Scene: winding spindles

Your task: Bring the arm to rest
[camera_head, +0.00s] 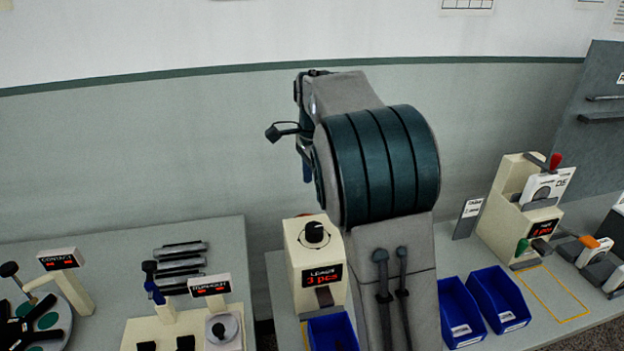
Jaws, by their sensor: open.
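My arm (344,95) rises through the middle of the view, grey with a large ribbed teal joint. Dark parts that look like my gripper (289,150) show at its upper left, partly hidden behind the arm. The jaws stand apart and nothing is seen between them. The gripper appears raised against the plain wall, clear of the benches.
A cream station with a black knob (315,234) and a blue bin (331,333) stand just left of my arm. Two blue bins (498,297) and a cream lever station (506,218) stand right. The left bench (120,245) holds a dial, dark bars and a labelled stand.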

